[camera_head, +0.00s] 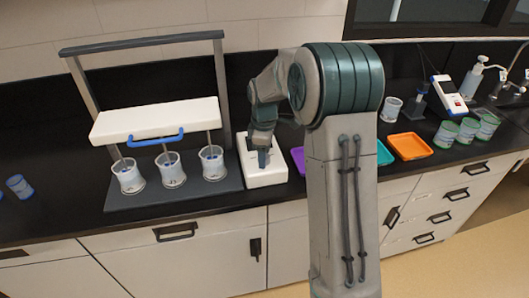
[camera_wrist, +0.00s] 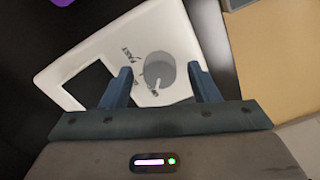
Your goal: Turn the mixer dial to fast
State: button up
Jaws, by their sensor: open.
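The mixer is a white box (camera_head: 266,179) on the black counter in the head view. In the wrist view its white top (camera_wrist: 88,48) carries a dark square plate (camera_wrist: 88,86) and a round grey dial (camera_wrist: 160,70). A white pointer mark on the dial points down in the picture. Small dark lettering beside the dial seems to read FAST; other marks are too small or partly covered. My gripper (camera_head: 262,157) is above the mixer, pointing down. Its open fingers (camera_wrist: 161,72) stand on either side of the dial in the wrist view; I cannot tell whether they touch it.
A paddle-stirrer rack (camera_head: 155,121) with several beakers stands close left of the mixer. Purple, teal and orange (camera_head: 409,146) trays lie to the right, partly behind my arm. Farther right are cups, a white-and-red device (camera_head: 449,95) and a sink tap. The counter's front edge is near the mixer.

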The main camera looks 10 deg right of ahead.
jog(key=c, duration=1)
jog(key=shift+o, duration=0.2)
jog(key=shift+m, duration=0.4)
jog(key=m+b, duration=0.1)
jog(key=m, duration=0.3)
jog(key=shift+m, duration=0.3)
jog(key=m+b, duration=0.1)
jog(key=m, duration=0.3)
jog(key=shift+m, duration=0.3)
jog(key=m, duration=0.5)
jog(key=shift+r+m, duration=0.1)
jog(key=shift+m, duration=2.4)
